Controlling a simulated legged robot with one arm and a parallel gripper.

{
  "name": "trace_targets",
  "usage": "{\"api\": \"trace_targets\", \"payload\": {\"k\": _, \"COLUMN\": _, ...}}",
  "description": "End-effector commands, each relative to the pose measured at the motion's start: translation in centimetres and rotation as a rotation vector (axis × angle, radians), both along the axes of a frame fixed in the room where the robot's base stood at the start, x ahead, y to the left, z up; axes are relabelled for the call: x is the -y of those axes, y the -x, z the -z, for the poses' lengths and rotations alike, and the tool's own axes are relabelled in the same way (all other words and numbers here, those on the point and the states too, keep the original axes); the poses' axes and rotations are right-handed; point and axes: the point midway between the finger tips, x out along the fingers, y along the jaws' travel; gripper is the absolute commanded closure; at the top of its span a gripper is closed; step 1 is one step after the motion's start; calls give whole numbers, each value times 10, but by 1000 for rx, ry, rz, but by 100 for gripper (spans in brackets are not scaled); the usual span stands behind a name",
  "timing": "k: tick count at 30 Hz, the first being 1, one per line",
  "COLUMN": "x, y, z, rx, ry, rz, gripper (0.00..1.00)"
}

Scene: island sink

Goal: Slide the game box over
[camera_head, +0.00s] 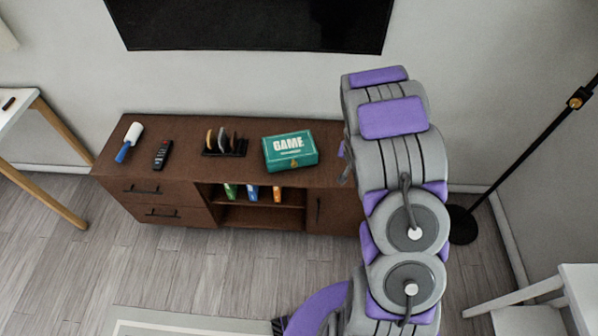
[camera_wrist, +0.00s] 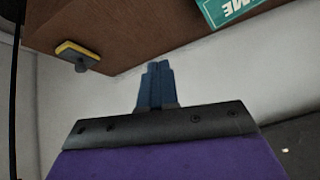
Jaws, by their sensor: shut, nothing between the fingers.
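The game box (camera_head: 290,151) is a teal box with white "GAME" lettering, lying flat on the brown cabinet (camera_head: 185,130) toward its right part. In the wrist view, part of the box (camera_wrist: 228,9) shows upside down at the top edge. My gripper (camera_wrist: 157,70) is shut and empty, its dark blue fingers together, apart from the box. In the head view only a little of my gripper (camera_head: 345,163) shows, to the right of the box; my arm hides the rest and the cabinet's right end.
A wall screen (camera_head: 250,25) hangs above. A yellow-and-black item (camera_wrist: 78,53) sits near the cabinet edge. A lamp pole (camera_head: 530,148) stands right.

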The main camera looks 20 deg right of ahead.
Motion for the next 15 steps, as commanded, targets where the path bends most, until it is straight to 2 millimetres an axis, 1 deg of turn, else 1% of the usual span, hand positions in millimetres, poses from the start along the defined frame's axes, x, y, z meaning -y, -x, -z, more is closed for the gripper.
{"api": "trace_targets", "payload": {"k": 1, "x": 1, "y": -3, "z": 21, "rx": 24, "ry": -26, "rz": 2, "gripper": 100}}
{"api": "trace_targets", "payload": {"k": 6, "x": -6, "y": -19, "z": 74, "rx": 150, "ry": -142, "rz": 10, "gripper": 100}}
{"api": "trace_targets", "payload": {"k": 11, "x": -23, "y": -24, "z": 120, "rx": 270, "ry": -280, "rz": 23, "gripper": 100}}
{"api": "trace_targets", "payload": {"k": 15, "x": -44, "y": -23, "z": 152, "rx": 385, "ry": -423, "rz": 45, "gripper": 100}}
